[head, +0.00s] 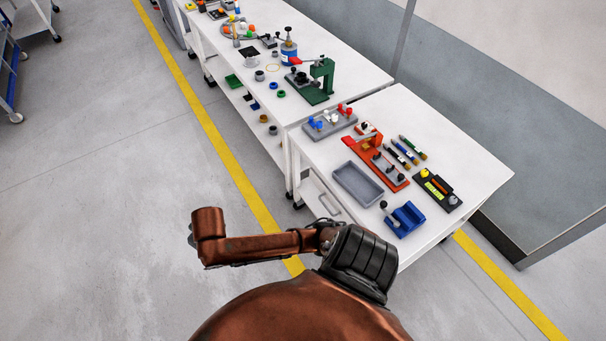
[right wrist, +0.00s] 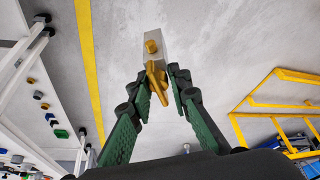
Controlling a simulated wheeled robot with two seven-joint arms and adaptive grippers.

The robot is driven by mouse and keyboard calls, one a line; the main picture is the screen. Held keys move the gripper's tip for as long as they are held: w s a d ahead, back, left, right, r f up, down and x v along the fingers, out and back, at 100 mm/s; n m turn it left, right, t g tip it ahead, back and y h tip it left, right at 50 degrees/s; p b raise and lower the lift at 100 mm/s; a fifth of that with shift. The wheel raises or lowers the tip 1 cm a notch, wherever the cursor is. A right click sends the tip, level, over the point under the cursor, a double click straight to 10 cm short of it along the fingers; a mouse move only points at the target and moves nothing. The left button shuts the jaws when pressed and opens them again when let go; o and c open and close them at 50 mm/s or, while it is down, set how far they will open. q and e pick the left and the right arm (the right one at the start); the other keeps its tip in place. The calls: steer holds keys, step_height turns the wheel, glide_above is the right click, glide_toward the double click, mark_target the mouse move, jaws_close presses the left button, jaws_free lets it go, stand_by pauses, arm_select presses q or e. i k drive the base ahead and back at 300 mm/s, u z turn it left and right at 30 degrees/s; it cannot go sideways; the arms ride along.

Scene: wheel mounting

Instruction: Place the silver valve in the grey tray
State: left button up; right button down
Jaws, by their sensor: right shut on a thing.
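The silver valve (right wrist: 154,46) is in the right wrist view, a silver block with brass parts. My right gripper (right wrist: 160,82) is shut on its brass end, and the silver block sticks out beyond the fingertips, with grey floor behind it. The grey tray (head: 337,172) lies on the near white table in the head view, and its inside looks empty. Neither gripper shows in the head view, so I cannot see how far the valve is from the tray.
Around the tray are an orange-red fixture (head: 390,174), a grey block with coloured knobs (head: 322,129), a blue holder (head: 405,219), a black panel (head: 437,189) and several pens. A green press (head: 322,78) stands on the farther table.

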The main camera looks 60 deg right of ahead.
mark_target(357, 184)
steer(key=z, duration=0.65)
steer(key=i, duration=0.8)
steer(key=z, duration=1.3)
steer(key=i, duration=0.35)
steer(key=z, duration=0.3)
